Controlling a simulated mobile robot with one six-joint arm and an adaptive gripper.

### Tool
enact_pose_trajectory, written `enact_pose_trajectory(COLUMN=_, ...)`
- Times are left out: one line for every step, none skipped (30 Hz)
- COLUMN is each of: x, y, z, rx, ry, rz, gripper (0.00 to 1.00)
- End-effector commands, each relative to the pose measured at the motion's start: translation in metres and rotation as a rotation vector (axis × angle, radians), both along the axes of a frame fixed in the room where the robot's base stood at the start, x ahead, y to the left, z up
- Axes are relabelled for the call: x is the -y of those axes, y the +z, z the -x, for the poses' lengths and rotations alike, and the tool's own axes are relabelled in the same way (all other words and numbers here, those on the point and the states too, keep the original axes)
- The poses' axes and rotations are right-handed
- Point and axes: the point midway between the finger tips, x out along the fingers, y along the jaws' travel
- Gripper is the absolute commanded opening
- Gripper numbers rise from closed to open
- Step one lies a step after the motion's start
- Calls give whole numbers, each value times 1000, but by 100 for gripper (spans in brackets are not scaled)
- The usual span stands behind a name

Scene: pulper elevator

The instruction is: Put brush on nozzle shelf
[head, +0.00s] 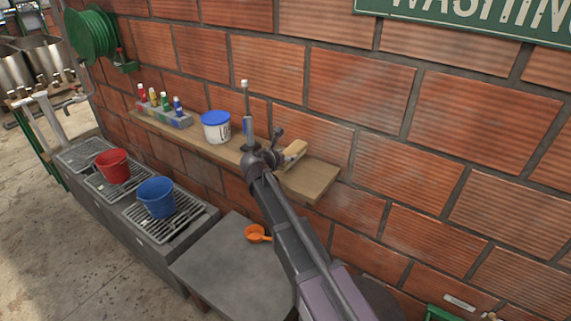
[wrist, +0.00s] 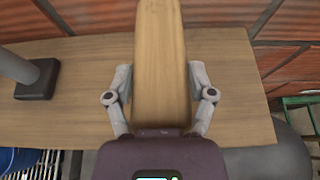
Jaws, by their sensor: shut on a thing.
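The brush (head: 296,151) shows as a pale wooden block over the right part of the wooden shelf (head: 318,181) on the brick wall. In the wrist view the brush (wrist: 158,60) points away from me between the two fingers of my gripper (wrist: 159,80). My gripper (head: 281,155) is shut on it, one finger at each long side. The bristles are hidden, and I cannot tell whether the brush touches the shelf. The shelf (wrist: 75,100) shows bare wood on both sides of the brush in the wrist view.
On the shelf stand a grey holder with several coloured nozzles (head: 163,116), a blue-lidded white tub (head: 216,128) and a thin upright post (head: 246,103). Below are a red bucket (head: 113,166), a blue bucket (head: 156,198) and an orange scoop (head: 256,234).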

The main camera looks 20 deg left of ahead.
Motion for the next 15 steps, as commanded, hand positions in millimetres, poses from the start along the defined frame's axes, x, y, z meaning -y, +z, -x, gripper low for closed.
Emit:
enact_pose_trajectory(x=0, y=-8, z=1, rx=0, ry=0, rz=0, gripper=18)
enact_pose_trajectory(x=0, y=-11, z=1, rx=0, ry=0, rz=0, gripper=18)
enact_pose_trajectory(x=0, y=-14, z=1, rx=0, ry=0, rz=0, gripper=18)
enact_pose_trajectory(x=0, y=-17, z=1, rx=0, ry=0, rz=0, gripper=18)
enact_pose_trajectory(x=0, y=-20, z=1, rx=0, ry=1, rz=0, gripper=18)
enact_pose_trajectory(x=0, y=-23, z=1, rx=0, ry=1, rz=0, gripper=18)
enact_pose_trajectory(x=0, y=-26, z=1, rx=0, ry=1, rz=1, gripper=18)
enact_pose_trajectory(x=0, y=-28, z=1, rx=0, ry=1, rz=1, gripper=18)
enact_pose_trajectory(x=0, y=-30, z=1, rx=0, ry=1, rz=1, gripper=18)
enact_pose_trajectory(x=0, y=-32, z=1, rx=0, ry=1, rz=1, gripper=18)
enact_pose_trajectory(x=0, y=-33, z=1, rx=0, ry=1, rz=1, gripper=18)
enact_pose_trajectory(x=0, y=-34, z=2, rx=0, ry=1, rz=1, gripper=18)
enact_pose_trajectory(x=0, y=-35, z=2, rx=0, ry=1, rz=1, gripper=18)
enact_pose_trajectory(x=-1, y=-35, z=2, rx=0, ry=1, rz=1, gripper=18)
enact_pose_trajectory(x=-1, y=-35, z=2, rx=0, ry=1, rz=1, gripper=18)
